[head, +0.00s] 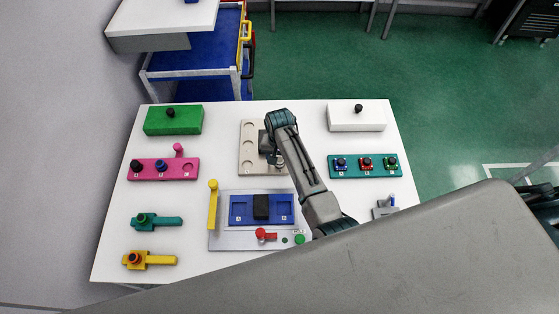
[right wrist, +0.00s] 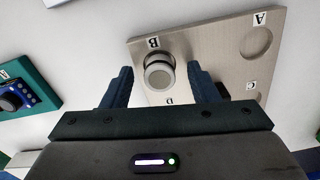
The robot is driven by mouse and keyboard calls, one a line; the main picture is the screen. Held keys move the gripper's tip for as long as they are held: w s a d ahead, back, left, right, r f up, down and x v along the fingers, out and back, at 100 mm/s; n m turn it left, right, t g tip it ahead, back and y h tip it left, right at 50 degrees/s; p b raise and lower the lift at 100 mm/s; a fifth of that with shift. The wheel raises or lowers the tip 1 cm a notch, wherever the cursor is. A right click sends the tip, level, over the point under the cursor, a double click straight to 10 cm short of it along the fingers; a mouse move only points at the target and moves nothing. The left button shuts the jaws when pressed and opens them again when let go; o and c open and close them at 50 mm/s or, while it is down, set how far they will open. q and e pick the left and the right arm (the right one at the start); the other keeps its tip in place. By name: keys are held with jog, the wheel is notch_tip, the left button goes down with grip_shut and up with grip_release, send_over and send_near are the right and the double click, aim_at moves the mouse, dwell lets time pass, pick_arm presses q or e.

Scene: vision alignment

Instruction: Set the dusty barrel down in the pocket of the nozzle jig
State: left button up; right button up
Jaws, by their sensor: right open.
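The beige jig board (head: 247,148) lies at the middle back of the white table. In the right wrist view, the jig (right wrist: 205,50) shows lettered labels and round pockets, with those near A and C empty. A grey, pale-topped barrel (right wrist: 158,79) stands at the label B; its base is partly hidden, so I cannot tell how deep it sits. My right gripper (right wrist: 160,68) is open, with one finger on each side of the barrel and visible gaps. In the head view my right gripper (head: 273,152) covers part of the jig. My left gripper is not in view.
A blue tray with a black block (head: 261,206) is in front of the jig. A pink board (head: 175,175) and green box (head: 174,121) are left. A teal board (head: 365,175) and white box (head: 356,120) are right. Bare table separates them.

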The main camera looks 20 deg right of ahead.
jog(key=c, duration=1)
jog(key=shift+r, duration=0.15)
jog(key=shift+c, duration=0.2)
notch_tip(320, 180, up, 9)
jog(key=b, duration=0.3)
jog(key=shift+r, duration=0.35)
